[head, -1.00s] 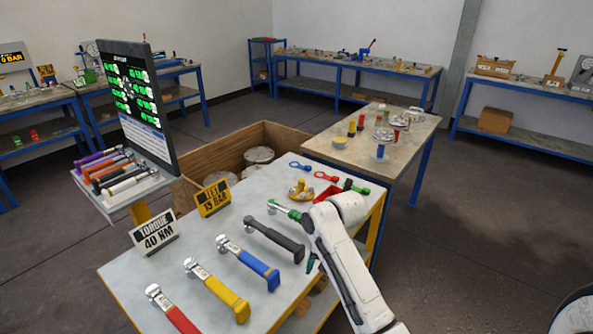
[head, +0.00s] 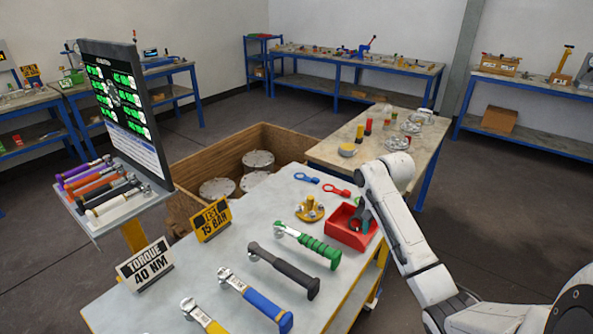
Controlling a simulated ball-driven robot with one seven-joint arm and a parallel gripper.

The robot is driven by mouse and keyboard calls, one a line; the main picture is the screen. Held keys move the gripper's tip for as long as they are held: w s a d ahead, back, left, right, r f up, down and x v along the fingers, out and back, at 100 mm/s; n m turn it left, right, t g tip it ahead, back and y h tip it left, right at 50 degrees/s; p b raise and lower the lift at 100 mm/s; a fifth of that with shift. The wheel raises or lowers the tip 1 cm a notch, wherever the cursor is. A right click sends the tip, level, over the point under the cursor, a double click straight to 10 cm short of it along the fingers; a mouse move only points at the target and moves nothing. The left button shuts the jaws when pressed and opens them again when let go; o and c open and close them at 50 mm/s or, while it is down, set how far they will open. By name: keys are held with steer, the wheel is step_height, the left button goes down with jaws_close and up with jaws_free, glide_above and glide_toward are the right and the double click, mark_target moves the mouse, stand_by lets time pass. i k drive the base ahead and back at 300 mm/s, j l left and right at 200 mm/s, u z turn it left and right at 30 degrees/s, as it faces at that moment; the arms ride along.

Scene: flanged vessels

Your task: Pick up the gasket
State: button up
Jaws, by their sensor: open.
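No piece is plainly marked as the gasket. A blue ring with a tab (head: 306,178) and a red ring with a tab (head: 337,191) lie flat at the table's far edge and look like possible gaskets. My gripper (head: 358,219) is open, pointing down at the red tray (head: 340,236) on the table's right side. My fingers are dark and small here, and I cannot tell what lies between them. My white arm hides the area right of the tray, where a green ring piece showed earlier.
A yellow flanged part (head: 309,210) stands left of the tray. A green-handled wrench (head: 318,245) lies in front of it, with a black-handled wrench (head: 284,271) and a blue-handled wrench (head: 256,301) nearer. A wooden crate (head: 190,200) with metal flanged vessels stands behind the table.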

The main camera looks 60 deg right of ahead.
mark_target(314, 180)
steer(key=i+l, duration=0.6)
steer(key=l, duration=0.15)
steer(key=i+l, duration=0.55)
steer(key=l, duration=0.15)
